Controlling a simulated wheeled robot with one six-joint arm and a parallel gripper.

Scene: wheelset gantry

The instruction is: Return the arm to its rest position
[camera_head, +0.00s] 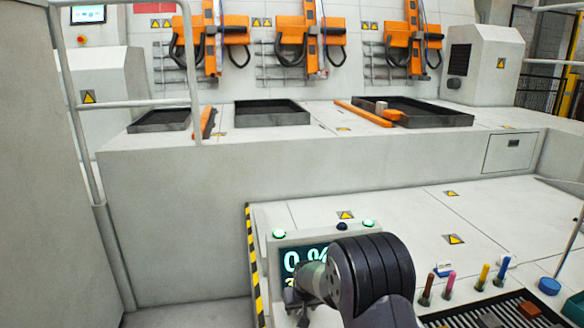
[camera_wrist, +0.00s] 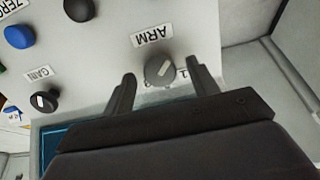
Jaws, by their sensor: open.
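In the wrist view my gripper (camera_wrist: 160,71) is open, its two dark fingers spread on either side of a grey knob (camera_wrist: 159,71) labelled ARM. The fingers look apart from the knob, though the depth gap is hard to judge. The knob sits on a light control panel (camera_wrist: 110,75). In the head view my dark, ribbed arm reaches in front of the panel's display (camera_head: 291,262), which reads "0 %" and is partly covered.
Coloured handles, including a yellow one (camera_head: 483,277), stand at right. Behind are black trays (camera_head: 272,113) and orange gantry units (camera_head: 298,38). A white railing (camera_head: 75,110) stands left.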

